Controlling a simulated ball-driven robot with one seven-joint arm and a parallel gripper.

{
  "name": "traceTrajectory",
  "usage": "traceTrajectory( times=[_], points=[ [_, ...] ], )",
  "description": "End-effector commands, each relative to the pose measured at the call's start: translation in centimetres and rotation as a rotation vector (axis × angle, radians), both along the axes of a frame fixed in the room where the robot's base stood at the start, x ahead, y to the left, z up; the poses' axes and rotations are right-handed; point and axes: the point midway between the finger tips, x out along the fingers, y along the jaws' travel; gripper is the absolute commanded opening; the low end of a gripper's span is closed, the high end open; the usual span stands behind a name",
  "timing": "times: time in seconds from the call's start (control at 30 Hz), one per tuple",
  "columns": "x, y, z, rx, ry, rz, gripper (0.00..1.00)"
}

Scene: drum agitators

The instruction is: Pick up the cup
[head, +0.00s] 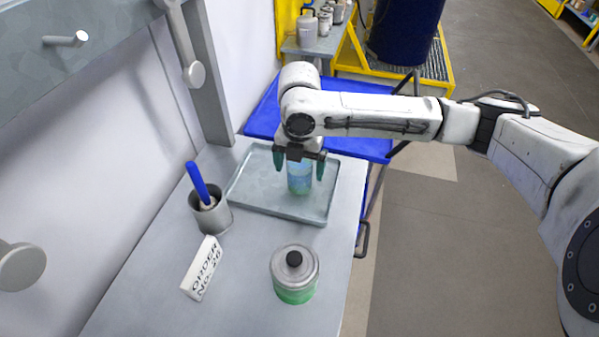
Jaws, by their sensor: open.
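The cup (299,182), blue above and greenish below, stands on a grey metal tray (262,205) on the bench. My gripper (300,171) points down over it, its two green-tipped fingers apart, one at each side of the cup's upper part in this view. The gripper is open. The palm hides the cup's rim. I cannot tell whether the fingers touch the cup.
A metal holder (213,218) with a blue-handled tool stands at the left. A white "ORDER No. 20" sign (202,268) and a lidded green-based can (295,277) stand nearer. The wall bounds the bench's left; a blue surface (262,118) lies beyond the tray.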

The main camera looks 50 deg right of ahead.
Motion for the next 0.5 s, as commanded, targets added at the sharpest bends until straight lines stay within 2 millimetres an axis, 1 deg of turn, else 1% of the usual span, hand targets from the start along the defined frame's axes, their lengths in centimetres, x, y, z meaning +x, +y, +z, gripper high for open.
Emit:
traceTrajectory(
  times=[0.1, 0.27, 0.5],
  points=[
    [0.0, -0.04, -0.33, -0.001, 0.0, 0.0, 0.94],
    [0.01, -0.03, -0.33, -0.001, 0.0, 0.0, 0.94],
    [0.02, -0.02, -0.3, -0.001, 0.0, 0.0, 0.71]
  ],
)
